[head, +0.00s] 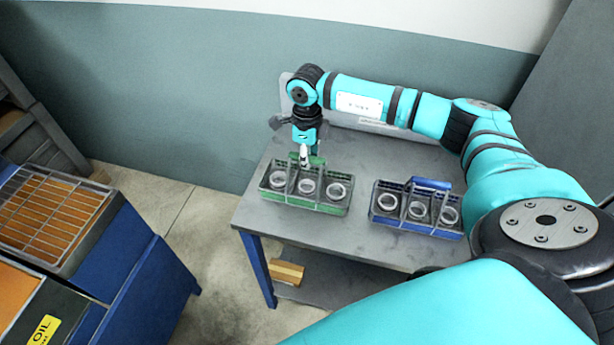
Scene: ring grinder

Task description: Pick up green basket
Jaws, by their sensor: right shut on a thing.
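The green basket (318,207) stands on the left part of the grey table and holds 3 metal rings in its compartments. My right gripper (304,160) points down at the basket's raised green handle, at its back left. It is shut on the basket, and its fingers hide part of the handle. I cannot tell whether the basket's bottom is lifted off the table. My left gripper is not in view.
A blue basket (416,226) with rings stands to the right on the table (285,228). A wooden block (287,272) lies on the lower shelf. A blue cabinet with an orange grated tray (50,218) stands at the left. Bare floor lies between cabinet and table.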

